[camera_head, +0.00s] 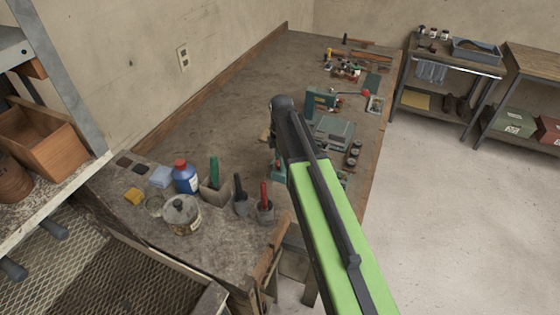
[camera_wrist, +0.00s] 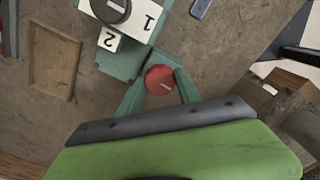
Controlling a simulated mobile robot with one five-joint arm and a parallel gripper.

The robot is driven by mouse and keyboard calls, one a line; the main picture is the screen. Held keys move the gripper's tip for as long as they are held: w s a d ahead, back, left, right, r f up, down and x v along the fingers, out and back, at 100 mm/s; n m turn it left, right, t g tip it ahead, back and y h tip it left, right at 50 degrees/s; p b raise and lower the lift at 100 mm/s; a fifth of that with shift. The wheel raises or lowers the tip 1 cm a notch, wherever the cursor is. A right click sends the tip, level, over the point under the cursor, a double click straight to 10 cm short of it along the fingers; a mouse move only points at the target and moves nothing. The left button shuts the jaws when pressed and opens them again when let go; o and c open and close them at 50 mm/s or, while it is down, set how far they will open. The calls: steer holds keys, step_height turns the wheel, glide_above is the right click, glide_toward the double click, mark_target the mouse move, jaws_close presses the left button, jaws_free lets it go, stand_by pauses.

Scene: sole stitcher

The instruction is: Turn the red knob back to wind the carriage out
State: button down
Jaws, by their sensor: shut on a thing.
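The red knob (camera_wrist: 159,80) shows face-on near the middle of the wrist view, with a short pale mark on its face. My gripper (camera_wrist: 161,84) is at the knob, with teal prongs on either side of it, and is shut on it. The carriage cannot be made out clearly in either view. Teal machine parts (camera_wrist: 122,62) stand beside the knob. In the head view, my green and black arm reaches over the bench and hides the gripper and the knob.
A white plate (camera_wrist: 146,17) marked 1 carries a dark dial, beside a tag (camera_wrist: 110,40) marked 2. A shallow wooden tray (camera_wrist: 54,62) lies left. On the bench (camera_head: 235,100), a blue bottle (camera_head: 185,178) and a lidded pot (camera_head: 181,214) stand left of my arm.

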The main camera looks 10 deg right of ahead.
steer(key=shift+w+n, duration=0.1)
steer(key=shift+n, duration=0.3)
steer(key=c, duration=0.8)
jaws_free()
steer(key=shift+c, duration=0.2)
steer(key=shift+r, duration=0.1)
steer(key=shift+r+p, duration=0.3)
steer(key=shift+p, duration=0.15)
step_height(320, 180, up, 16)
steer(key=p, duration=1.6)
steer(key=shift+r+p, duration=0.25)
steer(key=shift+p, duration=0.05)
